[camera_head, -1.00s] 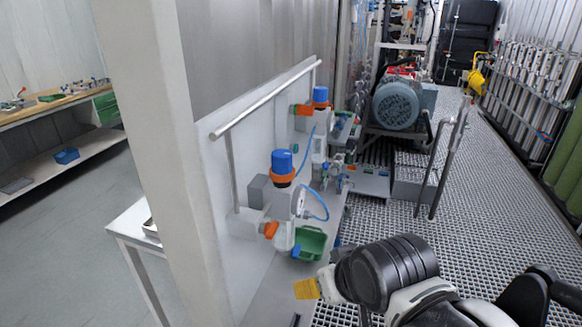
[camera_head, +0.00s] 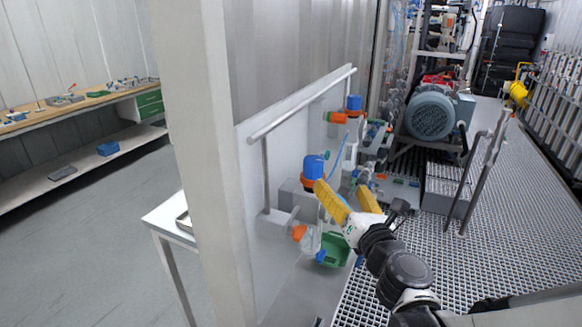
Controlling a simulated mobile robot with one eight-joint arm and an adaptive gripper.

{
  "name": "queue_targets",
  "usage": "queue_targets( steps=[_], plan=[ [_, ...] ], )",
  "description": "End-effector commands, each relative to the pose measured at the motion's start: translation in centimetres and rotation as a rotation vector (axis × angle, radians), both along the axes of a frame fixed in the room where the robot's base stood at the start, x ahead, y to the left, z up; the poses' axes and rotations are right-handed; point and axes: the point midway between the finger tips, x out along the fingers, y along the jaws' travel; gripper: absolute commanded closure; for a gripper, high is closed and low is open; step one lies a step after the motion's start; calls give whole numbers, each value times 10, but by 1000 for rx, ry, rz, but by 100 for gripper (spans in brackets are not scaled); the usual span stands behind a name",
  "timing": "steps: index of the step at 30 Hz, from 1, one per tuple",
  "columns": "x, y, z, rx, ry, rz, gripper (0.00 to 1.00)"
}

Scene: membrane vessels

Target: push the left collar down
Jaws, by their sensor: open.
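The left collar (camera_head: 306,182) is an orange ring just under a blue cap (camera_head: 314,165) on the nearer unit of the white panel. My gripper (camera_head: 340,188) has two yellow fingers spread apart, with nothing seen between them. Its left fingertip overlaps the collar's right side in the picture, and I cannot tell whether they touch. The finger and wrist hide the gauge and the unit's lower right part. A second unit stands farther back, with a blue cap (camera_head: 354,102) and an orange part (camera_head: 337,117).
A metal rail (camera_head: 300,105) runs along the panel's top above the units. A white post (camera_head: 203,160) stands close on the left. A green container (camera_head: 333,249) sits below my gripper.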

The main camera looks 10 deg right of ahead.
Motion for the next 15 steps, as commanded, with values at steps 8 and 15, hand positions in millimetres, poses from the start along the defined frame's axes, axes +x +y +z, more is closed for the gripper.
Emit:
queue_targets(
  steps=[8, 15],
  plan=[
    [8, 24, -24, -313, 4, 108, 21],
    [52, 31, -25, -308, 3, 107, 21]
  ],
)
